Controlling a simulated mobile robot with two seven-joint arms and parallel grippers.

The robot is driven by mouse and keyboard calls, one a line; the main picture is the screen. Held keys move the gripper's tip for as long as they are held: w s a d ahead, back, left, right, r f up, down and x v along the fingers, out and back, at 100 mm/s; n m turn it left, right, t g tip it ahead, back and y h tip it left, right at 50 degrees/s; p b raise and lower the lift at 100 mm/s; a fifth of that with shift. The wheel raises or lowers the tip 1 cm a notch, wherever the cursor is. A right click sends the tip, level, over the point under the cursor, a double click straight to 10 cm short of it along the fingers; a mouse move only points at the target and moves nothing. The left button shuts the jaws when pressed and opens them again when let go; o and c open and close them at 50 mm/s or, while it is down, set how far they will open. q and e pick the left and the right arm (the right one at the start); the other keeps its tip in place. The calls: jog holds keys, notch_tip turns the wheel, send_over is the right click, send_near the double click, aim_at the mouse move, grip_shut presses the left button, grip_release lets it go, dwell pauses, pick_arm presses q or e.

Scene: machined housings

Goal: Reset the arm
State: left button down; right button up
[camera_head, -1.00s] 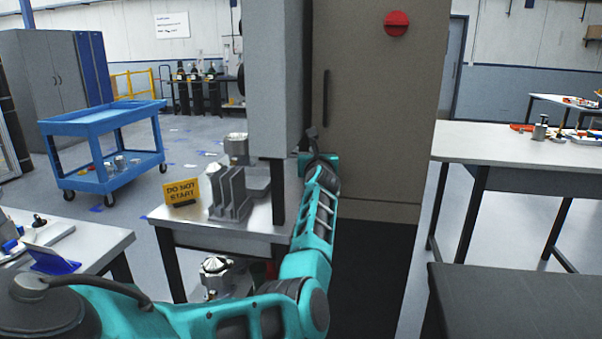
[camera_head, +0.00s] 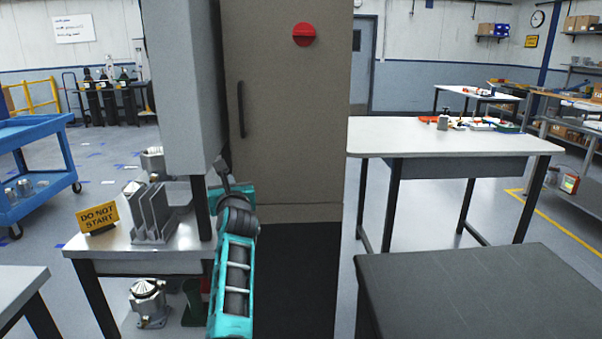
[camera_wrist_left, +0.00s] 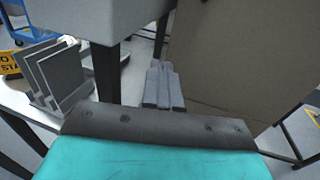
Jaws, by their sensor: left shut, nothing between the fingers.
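My left arm reaches up from the bottom of the head view. Its gripper (camera_head: 222,168) is beside the lower edge of a tall grey cabinet part, in front of the brown-grey door. In the left wrist view the left gripper's fingers (camera_wrist_left: 163,85) are together with nothing between them. They point away from me, near a dark table post, and touch nothing that I can make out. My right gripper is not in view.
A metal table (camera_head: 130,243) on the left bears a grey slotted rack (camera_head: 152,212) and a yellow DO NOT START sign (camera_head: 98,218). A white table (camera_head: 450,137) stands right. A dark bench top (camera_head: 470,285) is close at lower right. Floor between tables is clear.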

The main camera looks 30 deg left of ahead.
pick_arm(q)
jog(key=s+d+f+m+t+h, duration=0.4)
jog(key=d+f+m, duration=0.45)
jog(key=m, duration=0.75)
jog(key=s+d+f+m+t+h, duration=0.4)
jog(key=d+m+h, duration=0.3)
jog(key=d+m, duration=0.65)
jog(key=s+d+f+m+g+h, duration=0.2)
jog(key=s+d+f+m+g, duration=0.2)
jog(key=s+f+m, duration=0.5)
jog(key=s+d+f+m+g+h, duration=0.2)
jog(key=s+d+f+m+g, duration=0.3)
jog(key=s+d+f+m, duration=0.2)
jog(key=s+f+m, duration=0.2)
jog(key=s, duration=0.1)
jog(key=shift+f, duration=0.2)
jog(key=shift+s+m, duration=0.1)
jog(key=shift+m, duration=0.15)
